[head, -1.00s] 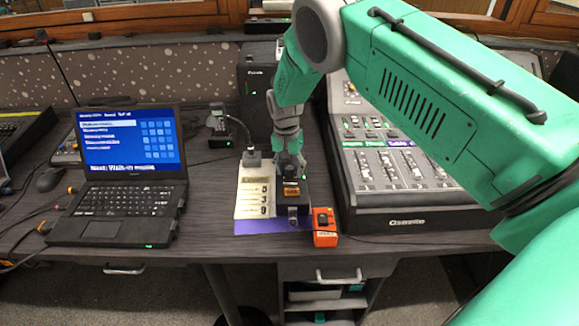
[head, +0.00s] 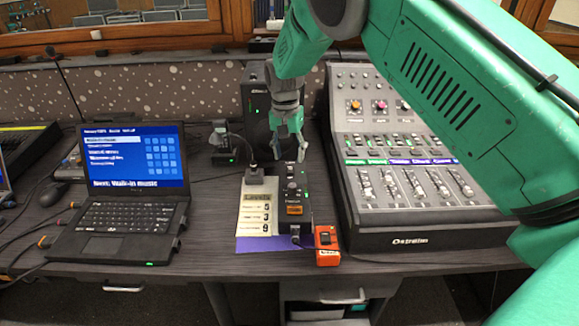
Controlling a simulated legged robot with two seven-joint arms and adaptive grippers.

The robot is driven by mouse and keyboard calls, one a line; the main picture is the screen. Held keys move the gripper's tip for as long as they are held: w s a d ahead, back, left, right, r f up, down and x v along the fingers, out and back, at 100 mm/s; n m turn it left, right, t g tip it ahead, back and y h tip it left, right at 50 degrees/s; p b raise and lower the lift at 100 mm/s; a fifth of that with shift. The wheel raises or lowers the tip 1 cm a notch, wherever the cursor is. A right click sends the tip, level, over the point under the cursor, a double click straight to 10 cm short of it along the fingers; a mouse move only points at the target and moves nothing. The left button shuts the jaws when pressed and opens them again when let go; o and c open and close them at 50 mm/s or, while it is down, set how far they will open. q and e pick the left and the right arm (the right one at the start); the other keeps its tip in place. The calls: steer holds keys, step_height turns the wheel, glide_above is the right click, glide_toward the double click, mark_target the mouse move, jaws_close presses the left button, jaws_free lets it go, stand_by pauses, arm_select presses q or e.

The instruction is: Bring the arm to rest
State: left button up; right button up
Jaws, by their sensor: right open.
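My green right arm comes in from the upper right. My right gripper (head: 291,156) points down, open and empty, just above the far end of a small black control box (head: 293,222). The box has knobs and an orange lit button. A fader desk (head: 425,190) stands to the right of the gripper, with several faders and coloured knobs; my arm hides part of it. A cream level card (head: 256,208) with printed rows lies left of the box. My left gripper is not in view.
A laptop (head: 130,215) is open at the left, its screen reading "Next: Walk-in music". A small orange box (head: 327,247) sits near the front edge. A black tower (head: 256,100) stands behind the gripper. Bare table (head: 215,195) shows between laptop and card.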

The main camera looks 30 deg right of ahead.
steer(key=shift+r, duration=0.35)
